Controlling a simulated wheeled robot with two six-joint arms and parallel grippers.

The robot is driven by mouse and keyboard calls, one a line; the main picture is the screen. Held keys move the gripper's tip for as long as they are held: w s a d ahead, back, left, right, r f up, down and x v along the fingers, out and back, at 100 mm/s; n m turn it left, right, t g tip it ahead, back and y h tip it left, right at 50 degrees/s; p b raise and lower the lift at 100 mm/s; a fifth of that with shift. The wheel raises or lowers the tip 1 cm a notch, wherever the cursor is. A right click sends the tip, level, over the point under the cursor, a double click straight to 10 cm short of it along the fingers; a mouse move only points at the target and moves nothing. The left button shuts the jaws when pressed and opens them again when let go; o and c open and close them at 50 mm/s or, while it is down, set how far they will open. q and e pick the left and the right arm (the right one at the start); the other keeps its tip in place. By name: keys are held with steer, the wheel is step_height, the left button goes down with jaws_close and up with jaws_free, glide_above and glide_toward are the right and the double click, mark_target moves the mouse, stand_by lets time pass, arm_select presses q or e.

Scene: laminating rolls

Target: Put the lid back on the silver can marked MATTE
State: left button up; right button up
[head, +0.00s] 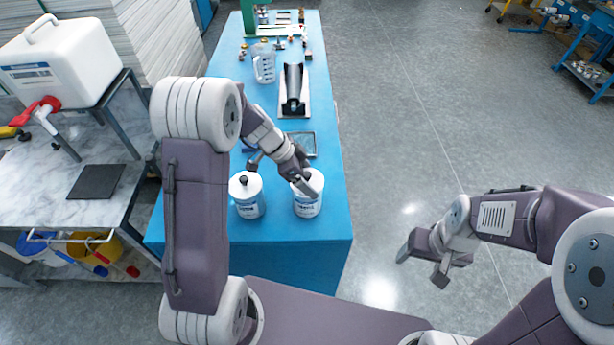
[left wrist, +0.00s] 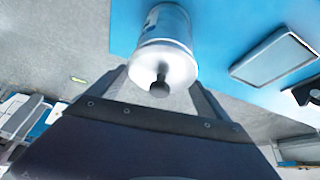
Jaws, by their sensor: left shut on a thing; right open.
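Two pale cans with dark labels stand upright near the front end of the blue table; the lettering is too small to read. My left gripper (head: 308,184) is over the top of the right can (head: 308,208) and is shut on a silver lid with a black knob. In the left wrist view the lid (left wrist: 175,65) is between the two fingers, in line with the can (left wrist: 166,22). I cannot tell whether it rests fully on the rim. The left can (head: 247,208) has a black-knobbed lid on. My right gripper (head: 422,264) is open and empty beyond the table's right side.
A dark-framed flat tray (head: 301,144) lies behind the cans and shows in the left wrist view (left wrist: 274,60). Farther back are a black roll on a stand (head: 293,88) and a clear jug (head: 264,64). The blue table's (head: 295,250) front strip is clear.

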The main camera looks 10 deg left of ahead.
arm_select(q)
steer(key=shift+b, duration=0.5)
stand_by(0.4)
steer(key=o, duration=1.1)
steer(key=shift+r, duration=0.1)
steer(key=shift+r+p, duration=1.95)
steer(key=shift+r, duration=1.45)
